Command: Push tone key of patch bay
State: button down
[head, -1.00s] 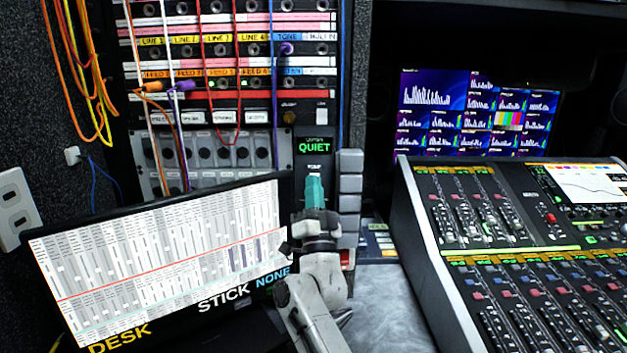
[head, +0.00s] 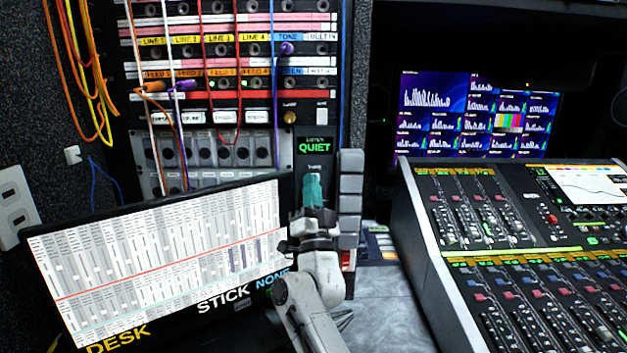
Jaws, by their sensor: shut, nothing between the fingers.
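The patch bay (head: 262,62) stands upright at the upper left, with rows of jacks and coloured cords. To its lower right is a narrow dark panel with a green lit "QUIET" display (head: 314,147) and a small label below it that seems to read "TONE" (head: 314,167). My gripper (head: 313,186) is shut and empty, its teal fingertips pointing up just below that label. The fingers and wrist cover the panel there, so I cannot see the tone key or tell whether the fingertips touch it.
A tilted monitor (head: 165,262) stands close left of my arm. A column of grey blocks (head: 350,198) is close on the right. A mixing desk (head: 520,250) and a dark-framed screen (head: 475,113) fill the right. Cords hang over the patch bay.

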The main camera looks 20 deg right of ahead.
jog(key=shift+w+d+f+m+h, duration=0.15)
jog(key=shift+w+d+h, duration=0.1)
jog(key=shift+d, duration=0.2)
jog(key=shift+w+d+m+h, duration=0.15)
jog(key=shift+w+d, duration=0.05)
jog(key=shift+d, duration=0.2)
jog(key=shift+s, duration=0.15)
jog(key=shift+s+d+p, duration=0.2)
jog(key=shift+s+p, duration=0.25)
jog(key=shift+s, duration=0.2)
jog(key=shift+s+d+p, duration=0.2)
jog(key=shift+s+p, duration=0.2)
jog(key=shift+s, duration=0.2)
jog(key=s+p, duration=0.1)
jog(key=s+a+p, duration=0.1)
jog(key=s, duration=0.1)
jog(key=s+a+p, duration=0.1)
jog(key=p, duration=0.1)
jog(key=shift+s, duration=0.3)
jog(key=shift+a, duration=0.15)
